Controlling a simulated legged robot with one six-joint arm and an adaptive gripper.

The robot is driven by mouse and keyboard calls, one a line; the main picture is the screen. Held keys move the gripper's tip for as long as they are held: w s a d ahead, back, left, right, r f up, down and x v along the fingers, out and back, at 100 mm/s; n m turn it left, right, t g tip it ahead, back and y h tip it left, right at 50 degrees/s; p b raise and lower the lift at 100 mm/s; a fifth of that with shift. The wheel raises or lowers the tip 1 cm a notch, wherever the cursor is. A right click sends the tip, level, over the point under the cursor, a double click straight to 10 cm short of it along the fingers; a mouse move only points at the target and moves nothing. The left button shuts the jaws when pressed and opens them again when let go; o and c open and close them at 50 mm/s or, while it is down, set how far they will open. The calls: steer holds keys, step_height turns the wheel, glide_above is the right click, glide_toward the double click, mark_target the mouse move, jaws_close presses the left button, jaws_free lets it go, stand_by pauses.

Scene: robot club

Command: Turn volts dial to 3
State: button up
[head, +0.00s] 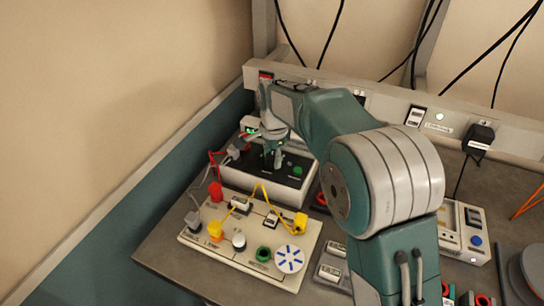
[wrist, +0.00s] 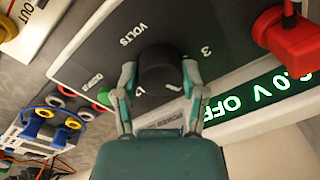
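The volts dial is a round black knob (wrist: 160,72) on the dark top panel of a white-sided power supply (head: 237,180). The label VOLTS and the numbers 3 and 1 are printed around it in the wrist view; other marks are covered by my fingers. My gripper (wrist: 160,78) has one finger on each side of the knob, and both appear to touch it. In the head view my gripper (head: 273,158) points down onto the panel and hides the dial.
A red plug (wrist: 290,35) sits near the dial beside the display. A cream circuit board (head: 205,245) with red, yellow and green parts lies in front of the supply. A meter-like box (head: 462,230) stands at right. A wall rail (head: 440,115) runs behind.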

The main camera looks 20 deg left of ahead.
mark_target(274, 156)
steer(key=shift+f+n, duration=0.1)
steer(key=shift+n, duration=0.2)
steer(key=n, duration=0.4)
steer(key=shift+n, duration=2.1)
steer(key=o, duration=1.2)
steer(key=shift+f, duration=0.1)
steer(key=shift+c, duration=0.2)
steer(key=shift+w+a, duration=0.1)
step_height(274, 156, up, 12)
steer(key=shift+d, duration=0.3)
